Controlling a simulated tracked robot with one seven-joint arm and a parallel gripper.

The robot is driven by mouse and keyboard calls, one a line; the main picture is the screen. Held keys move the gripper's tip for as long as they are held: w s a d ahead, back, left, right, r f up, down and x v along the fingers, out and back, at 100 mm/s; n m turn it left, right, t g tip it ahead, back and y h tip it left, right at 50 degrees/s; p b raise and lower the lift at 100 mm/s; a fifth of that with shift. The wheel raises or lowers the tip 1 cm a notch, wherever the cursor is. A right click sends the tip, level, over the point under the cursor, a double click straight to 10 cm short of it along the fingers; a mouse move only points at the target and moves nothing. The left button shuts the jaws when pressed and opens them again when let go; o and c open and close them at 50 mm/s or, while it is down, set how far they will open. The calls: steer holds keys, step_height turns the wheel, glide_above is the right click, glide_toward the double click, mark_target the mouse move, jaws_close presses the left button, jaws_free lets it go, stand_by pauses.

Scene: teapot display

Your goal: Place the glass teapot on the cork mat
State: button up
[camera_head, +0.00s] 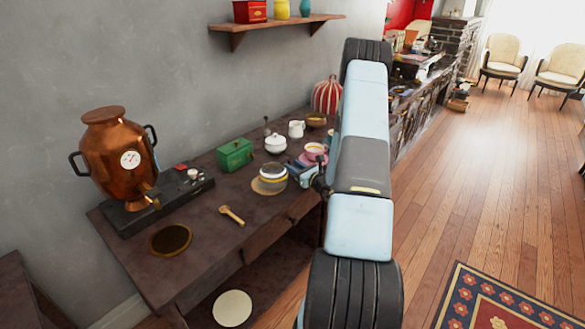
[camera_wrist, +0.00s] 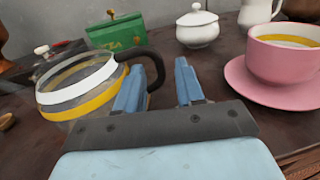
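The glass teapot (camera_head: 273,172) has a white band, a yellow band and a black handle. In the head view my arm hides part of the gripper.
A pink cup on a saucer (camera_wrist: 285,88) stands close on the right. A green tea box (camera_wrist: 116,32) and a white lidded pot (camera_wrist: 197,28) stand behind. A copper urn (camera_head: 118,155), a dark round tray (camera_head: 170,240) and a wooden scoop (camera_head: 231,215) are to the left.

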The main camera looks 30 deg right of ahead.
steer(key=v, duration=1)
steer(key=a+r+n+g+y, duration=0.5)
steer(key=a+r+n+y, duration=0.35)
steer(key=a+r, duration=0.45)
steer(key=s+a+r+n+g, duration=0.6)
steer(key=a+r+n+g, duration=0.3)
steer(key=a, duration=0.4)
steer(key=s+a+r+n+g+h, duration=0.1)
steer(key=s+a+r+n+h, duration=0.2)
steer(key=s+n, duration=0.25)
steer(key=s+a+r+n+g+h, duration=0.2)
steer(key=s+r+n, duration=0.2)
steer(key=s, duration=0.2)
steer(key=s+d+r+n+t+h, duration=0.3)
steer(key=s+r+n+t+h, duration=0.2)
steer(key=s+r+n+h, duration=0.1)
steer(key=s+r+h, duration=0.1)
steer(key=s+r, duration=0.1)
steer(key=s, duration=0.1)
steer(key=shift+r+n, duration=0.2)
steer(key=shift+n, duration=0.2)
